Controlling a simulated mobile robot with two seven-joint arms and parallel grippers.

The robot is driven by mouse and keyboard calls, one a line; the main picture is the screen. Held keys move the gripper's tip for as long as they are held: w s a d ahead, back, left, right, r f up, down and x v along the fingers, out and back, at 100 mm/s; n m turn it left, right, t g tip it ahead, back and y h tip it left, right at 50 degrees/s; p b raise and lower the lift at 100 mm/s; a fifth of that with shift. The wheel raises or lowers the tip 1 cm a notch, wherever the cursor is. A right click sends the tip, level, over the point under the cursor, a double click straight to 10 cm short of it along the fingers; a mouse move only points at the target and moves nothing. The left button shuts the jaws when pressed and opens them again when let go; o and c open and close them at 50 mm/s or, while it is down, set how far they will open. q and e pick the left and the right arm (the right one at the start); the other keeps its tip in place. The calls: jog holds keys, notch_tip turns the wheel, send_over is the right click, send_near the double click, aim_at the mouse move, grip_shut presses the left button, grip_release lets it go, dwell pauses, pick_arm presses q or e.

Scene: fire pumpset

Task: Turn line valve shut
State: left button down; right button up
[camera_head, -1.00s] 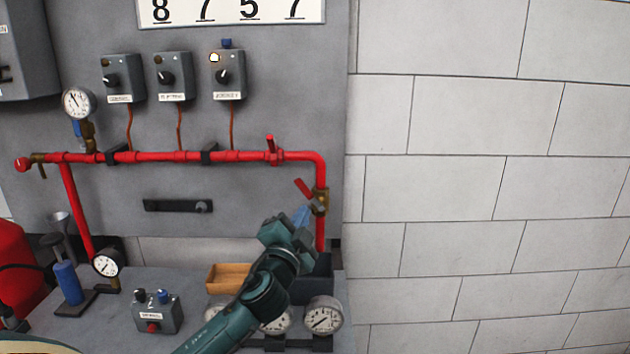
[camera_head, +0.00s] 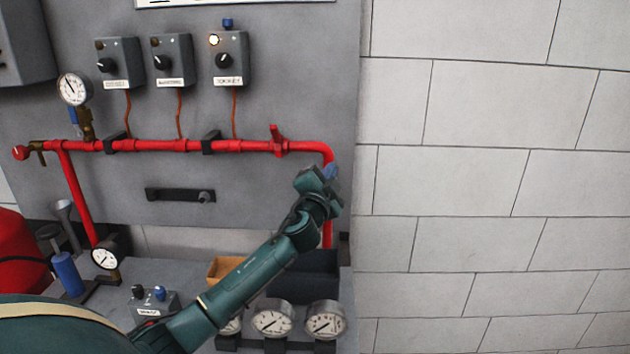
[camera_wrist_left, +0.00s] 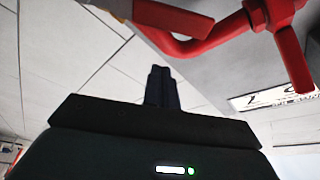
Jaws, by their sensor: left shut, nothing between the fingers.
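The red pipe (camera_head: 230,146) runs across the grey panel and bends down at its right end. On the down-pipe, a valve with a red lever is hidden behind my left gripper (camera_head: 331,171) in the head view. The left wrist view shows this red lever (camera_wrist_left: 172,17) and a bit of its brass body (camera_wrist_left: 112,7) at the top edge. My left gripper's fingers (camera_wrist_left: 160,86) are shut and empty, a little below the lever in that view; I see no clear contact. A second red handle (camera_head: 277,140) sits upright on the horizontal pipe. My right gripper is out of view.
Control boxes (camera_head: 222,60) hang above the pipe. A black bar (camera_head: 180,195) is mounted below it. Gauges (camera_head: 325,320), a wooden box (camera_head: 226,268) and a switch box (camera_head: 150,300) stand on the bench under my arm. The block wall on the right is bare.

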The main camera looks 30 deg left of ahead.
pick_arm(q)
jog(key=shift+s+a+f, duration=0.45)
jog(key=shift+a+f, duration=0.15)
jog(key=shift+a, duration=0.1)
jog(key=shift+s+a+f, duration=0.45)
jog(key=shift+a+f, duration=0.15)
jog(key=shift+a, duration=0.1)
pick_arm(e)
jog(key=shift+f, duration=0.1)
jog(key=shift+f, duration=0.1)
